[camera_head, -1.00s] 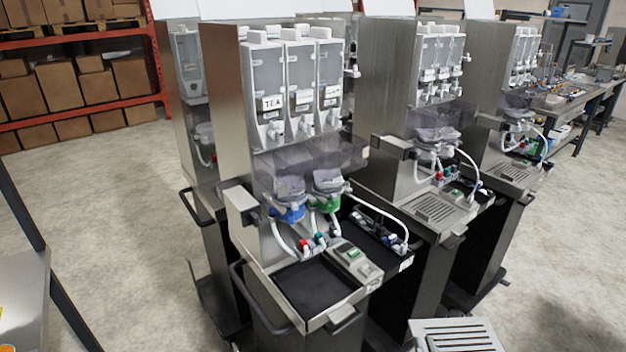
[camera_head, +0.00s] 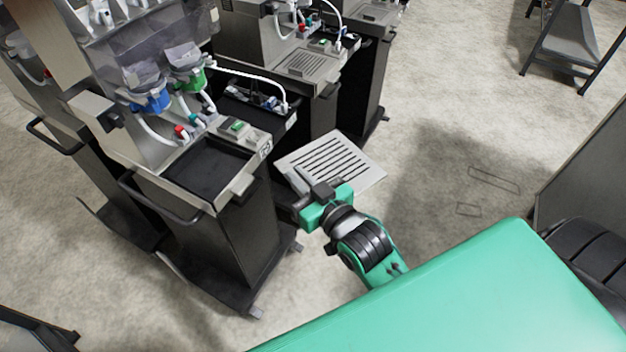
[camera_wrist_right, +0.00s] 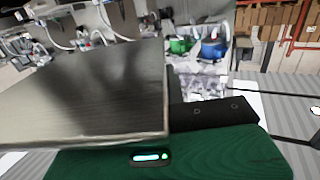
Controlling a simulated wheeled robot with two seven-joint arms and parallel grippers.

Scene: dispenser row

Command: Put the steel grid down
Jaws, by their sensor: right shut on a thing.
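The steel grid (camera_head: 345,160) is a light flat plate with dark parallel slots. My right gripper (camera_head: 316,190) is shut on its near edge and holds it out in the air over the floor. In the head view the grid appears to the right of the nearest dispenser's black drip tray (camera_head: 207,172), apart from it. The tray is open on top, with no grid over it. My left gripper is not in view.
The nearest dispenser has blue (camera_head: 152,98) and green (camera_head: 188,78) cups and white hoses above the tray. A handle (camera_head: 150,200) runs along its left side. The neighbouring dispenser has its own slotted grid (camera_head: 308,64).

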